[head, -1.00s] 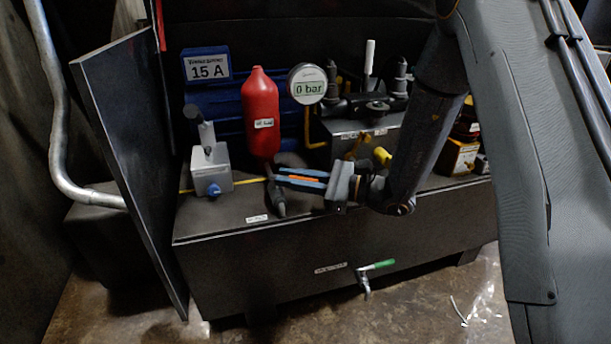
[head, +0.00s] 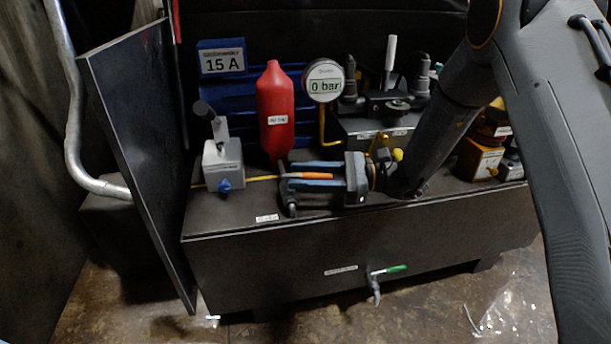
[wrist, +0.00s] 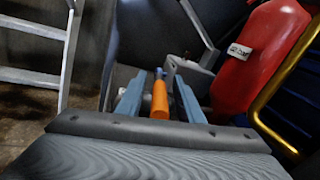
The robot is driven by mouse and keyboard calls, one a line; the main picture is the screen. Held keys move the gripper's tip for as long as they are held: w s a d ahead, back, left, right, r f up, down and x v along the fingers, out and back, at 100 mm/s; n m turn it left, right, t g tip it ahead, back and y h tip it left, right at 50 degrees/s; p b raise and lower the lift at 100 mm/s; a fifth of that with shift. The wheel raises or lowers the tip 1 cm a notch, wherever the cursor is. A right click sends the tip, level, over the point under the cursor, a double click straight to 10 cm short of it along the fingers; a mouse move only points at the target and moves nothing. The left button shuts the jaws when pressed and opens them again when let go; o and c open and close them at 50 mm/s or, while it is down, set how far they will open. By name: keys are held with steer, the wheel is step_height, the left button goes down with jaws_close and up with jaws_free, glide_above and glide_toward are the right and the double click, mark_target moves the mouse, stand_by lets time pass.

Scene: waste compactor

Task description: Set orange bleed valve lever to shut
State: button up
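The orange bleed valve lever (head: 308,176) lies about level across the picture, over the front of the dark bench top in the head view. Its orange handle (wrist: 160,98) points towards my wrist in the wrist view. My gripper (head: 298,174) reaches in from the right, with one blue finger on each side of the lever. In the wrist view my gripper (wrist: 160,88) is open, with a narrow gap between each finger and the handle. The valve body is mostly hidden behind the fingers. A small white label (head: 267,218) lies on the bench beside it; its text is unreadable.
A red bottle (head: 274,108) stands close behind the lever. A grey switch box (head: 222,165) with a blue knob is to the left. The gauge (head: 324,81) reads 0 bar, and a display (head: 222,62) reads 15 A. A green-handled tap (head: 388,271) is on the bench front.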

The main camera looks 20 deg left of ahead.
steer(key=shift+r, duration=0.1)
step_height(320, 180, up, 10)
steer(key=p, duration=0.3)
steer(key=shift+p, duration=0.4)
